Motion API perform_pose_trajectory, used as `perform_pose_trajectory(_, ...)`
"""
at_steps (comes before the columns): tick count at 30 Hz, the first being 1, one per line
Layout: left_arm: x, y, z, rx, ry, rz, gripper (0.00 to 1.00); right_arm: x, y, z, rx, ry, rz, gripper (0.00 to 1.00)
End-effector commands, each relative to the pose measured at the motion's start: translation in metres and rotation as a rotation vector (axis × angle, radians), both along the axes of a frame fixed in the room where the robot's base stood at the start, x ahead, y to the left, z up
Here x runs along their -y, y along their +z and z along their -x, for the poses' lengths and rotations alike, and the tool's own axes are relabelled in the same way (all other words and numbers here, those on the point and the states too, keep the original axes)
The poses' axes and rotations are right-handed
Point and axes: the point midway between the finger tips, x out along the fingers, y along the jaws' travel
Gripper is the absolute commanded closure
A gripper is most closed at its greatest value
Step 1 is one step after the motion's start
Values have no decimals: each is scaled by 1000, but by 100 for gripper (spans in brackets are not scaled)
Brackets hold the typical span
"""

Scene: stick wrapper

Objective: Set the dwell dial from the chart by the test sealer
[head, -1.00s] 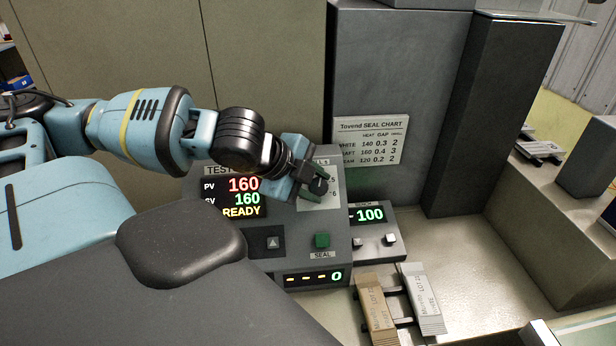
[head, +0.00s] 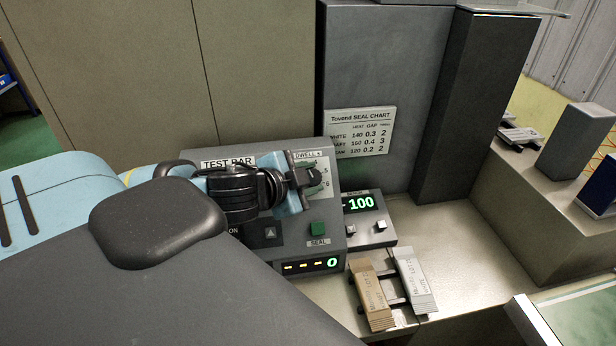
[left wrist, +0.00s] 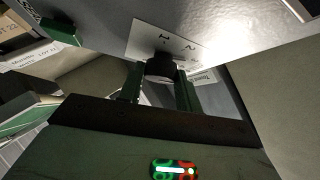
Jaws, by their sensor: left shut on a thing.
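My left gripper (head: 304,178) reaches across the test sealer (head: 330,240) from the left, at the DWELL dial plate (head: 325,188). In the left wrist view, its two green fingers (left wrist: 158,85) are shut on the dark dial knob (left wrist: 160,66), in front of the white numbered plate (left wrist: 178,42). The knob's pointer cannot be made out. The seal chart (head: 361,130) hangs on the grey cabinet behind, with HEAT, GAP and DWELL columns; its kraft row reads 160, 0.4, 3. My right gripper is out of view.
The green SEAL button (head: 318,229) is below the dial. A small readout box (head: 365,220) shows 100. A brown stick bundle (head: 371,300) and a white one (head: 414,280) lie on a rack at the front. The bench right of them is clear.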

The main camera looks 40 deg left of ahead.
Motion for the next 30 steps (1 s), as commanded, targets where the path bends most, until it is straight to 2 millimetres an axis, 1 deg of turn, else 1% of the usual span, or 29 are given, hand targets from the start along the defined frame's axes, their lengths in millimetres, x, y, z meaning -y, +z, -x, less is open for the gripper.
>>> perform_pose_trajectory(17,-1,-2,0,11,24,12,89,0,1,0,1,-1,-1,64)
perform_pose_trajectory(18,-1,-2,0,11,24,12,62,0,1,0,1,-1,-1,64)
perform_pose_trajectory(22,0,-2,0,11,24,12,45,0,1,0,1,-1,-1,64)
perform_pose_trajectory(30,0,-1,0,14,22,11,44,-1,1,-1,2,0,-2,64)
